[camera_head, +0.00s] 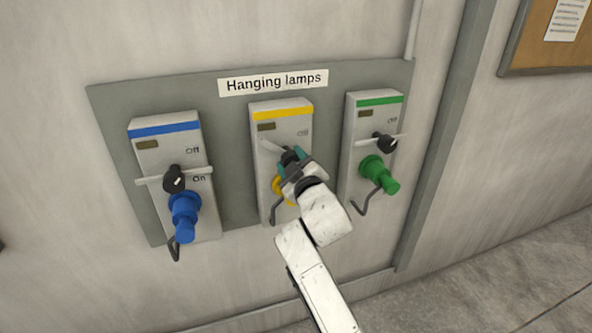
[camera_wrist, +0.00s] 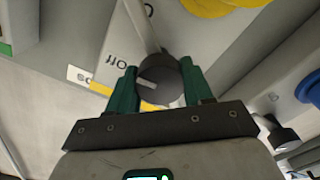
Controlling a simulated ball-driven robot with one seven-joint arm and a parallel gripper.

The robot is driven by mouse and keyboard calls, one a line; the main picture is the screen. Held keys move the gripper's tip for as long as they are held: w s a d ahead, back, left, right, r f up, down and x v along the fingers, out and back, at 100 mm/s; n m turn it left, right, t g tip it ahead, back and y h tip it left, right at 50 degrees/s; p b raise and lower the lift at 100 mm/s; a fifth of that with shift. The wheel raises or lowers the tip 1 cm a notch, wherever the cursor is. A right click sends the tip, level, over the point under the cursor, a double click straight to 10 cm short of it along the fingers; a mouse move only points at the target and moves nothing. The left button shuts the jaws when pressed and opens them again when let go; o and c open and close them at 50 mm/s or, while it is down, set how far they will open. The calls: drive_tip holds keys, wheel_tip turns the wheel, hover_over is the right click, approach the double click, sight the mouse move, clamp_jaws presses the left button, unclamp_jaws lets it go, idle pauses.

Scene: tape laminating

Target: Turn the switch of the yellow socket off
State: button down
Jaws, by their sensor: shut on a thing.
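The yellow socket (camera_head: 266,180) is the middle grey box on the wall panel, with a yellow stripe near its top. Its dark round switch knob (camera_head: 289,155) is partly covered by my gripper (camera_head: 297,163). In the wrist view my gripper (camera_wrist: 158,72) has its green fingers on either side of the knob (camera_wrist: 160,80), shut on it. A pale bar slants by the knob, tilted in the head view. An "Off" label shows near the knob, upside down in the wrist view. The yellow plug (camera_wrist: 212,6) is mostly hidden behind my gripper in the head view.
The blue socket (camera_head: 150,160) stands to the left and the green socket (camera_head: 364,125) to the right, each with a dark knob and a plug. A "Hanging lamps" sign (camera_head: 273,82) is above. A vertical post (camera_head: 441,140) and a notice board (camera_head: 553,45) are farther right.

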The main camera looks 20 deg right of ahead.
drive_tip(key=n+p, duration=0.1)
drive_tip(key=n, duration=0.3)
drive_tip(key=shift+n, duration=0.3)
drive_tip(key=shift+f+n+p, duration=0.1)
drive_tip(key=shift+n+p, duration=0.5)
drive_tip(key=shift+n, duration=1)
drive_tip(key=shift+c, duration=2.3)
unclamp_jaws()
drive_tip(key=s, duration=1)
drive_tip(key=shift+s+p, duration=0.35)
drive_tip(key=shift+s, duration=0.05)
